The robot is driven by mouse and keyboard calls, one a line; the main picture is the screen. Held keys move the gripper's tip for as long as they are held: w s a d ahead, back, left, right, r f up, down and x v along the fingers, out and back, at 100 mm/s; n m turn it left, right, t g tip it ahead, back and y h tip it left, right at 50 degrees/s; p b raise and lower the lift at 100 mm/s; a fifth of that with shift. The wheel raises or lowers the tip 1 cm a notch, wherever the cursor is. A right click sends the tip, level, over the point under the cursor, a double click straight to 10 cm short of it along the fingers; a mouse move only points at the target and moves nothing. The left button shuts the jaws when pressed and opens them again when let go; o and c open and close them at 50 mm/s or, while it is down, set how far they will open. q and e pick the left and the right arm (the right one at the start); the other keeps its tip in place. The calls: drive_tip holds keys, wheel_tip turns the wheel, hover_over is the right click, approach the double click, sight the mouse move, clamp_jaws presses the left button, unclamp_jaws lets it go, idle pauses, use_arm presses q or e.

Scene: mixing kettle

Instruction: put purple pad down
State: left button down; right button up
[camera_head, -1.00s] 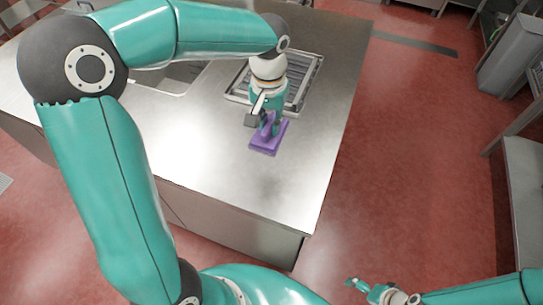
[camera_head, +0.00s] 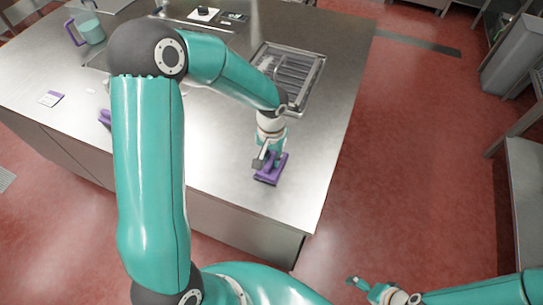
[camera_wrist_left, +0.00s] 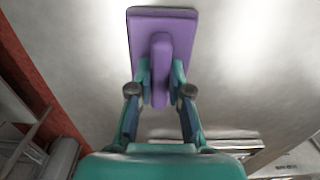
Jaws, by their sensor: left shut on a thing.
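The purple pad (camera_head: 267,178) is a flat rectangle with a raised grip along its middle. It is at the right front part of the steel counter (camera_head: 230,135), near the front edge. My left gripper (camera_head: 273,160) is above it and shut on its grip. In the left wrist view the pad (camera_wrist_left: 178,22) shows between the two fingers of the gripper (camera_wrist_left: 160,85), with the counter behind it. I cannot tell whether the pad touches the counter. My right gripper (camera_head: 354,282) is low at the right, over the floor, away from the counter; its fingers are too small to read.
A drain grate (camera_head: 292,72) is set in the counter behind the pad. A teal jug with a purple handle (camera_head: 90,30) stands at the back left. Bare counter surrounds the pad.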

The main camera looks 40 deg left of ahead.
sight(272, 158)
use_arm(q)
drive_tip(key=shift+f, duration=0.1)
drive_tip(key=c, duration=1.1)
unclamp_jaws()
wheel_tip(272, 158, up, 12)
drive_tip(key=shift+s, duration=0.1)
